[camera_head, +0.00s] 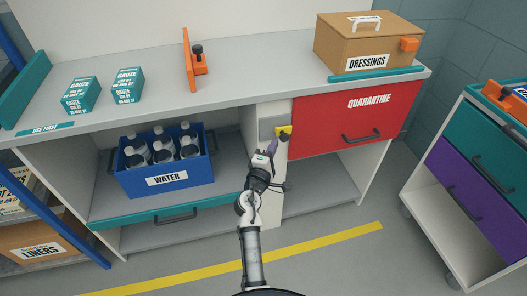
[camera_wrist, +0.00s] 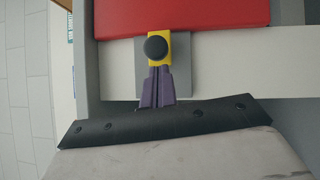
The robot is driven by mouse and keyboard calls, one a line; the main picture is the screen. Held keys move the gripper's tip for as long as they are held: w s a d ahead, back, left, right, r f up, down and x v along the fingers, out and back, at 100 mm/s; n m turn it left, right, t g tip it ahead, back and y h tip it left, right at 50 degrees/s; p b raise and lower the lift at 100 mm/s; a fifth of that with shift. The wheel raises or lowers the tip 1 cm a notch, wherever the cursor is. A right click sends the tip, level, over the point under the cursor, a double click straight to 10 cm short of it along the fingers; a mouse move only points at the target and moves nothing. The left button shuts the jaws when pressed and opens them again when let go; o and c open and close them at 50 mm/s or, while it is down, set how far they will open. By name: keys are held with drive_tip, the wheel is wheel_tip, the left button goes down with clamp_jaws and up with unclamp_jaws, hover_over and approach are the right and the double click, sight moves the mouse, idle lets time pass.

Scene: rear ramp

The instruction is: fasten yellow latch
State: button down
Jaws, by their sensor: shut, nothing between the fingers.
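The yellow latch (camera_head: 284,132) sits on a grey plate on the white post, at the left edge of the red QUARANTINE drawer (camera_head: 350,118). In the wrist view the yellow latch (camera_wrist: 158,62) carries a round black knob (camera_wrist: 156,47), and its far end reaches the edge of the red drawer front (camera_wrist: 190,12). My gripper (camera_head: 271,146) is at the latch, with its purple fingers shut and empty. In the wrist view the fingertips (camera_wrist: 158,70) are just below the knob, over the lower part of the latch. I cannot tell whether they touch it.
A blue WATER crate (camera_head: 166,176) with several bottles stands on the shelf to the left. A DRESSINGS box (camera_head: 367,45) is on the counter above the drawer. Below the red drawer is an open shelf (camera_head: 325,180). A trolley (camera_head: 470,180) stands at the right.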

drive_tip(key=shift+w+d, duration=0.15)
drive_tip(key=shift+d, duration=0.1)
drive_tip(key=shift+w+d, duration=0.25)
drive_tip(key=shift+d, duration=0.55)
drive_tip(key=shift+w+d, duration=0.25)
drive_tip(key=shift+d, duration=0.6)
drive_tip(key=shift+w+d, duration=0.25)
drive_tip(key=shift+d, duration=0.55)
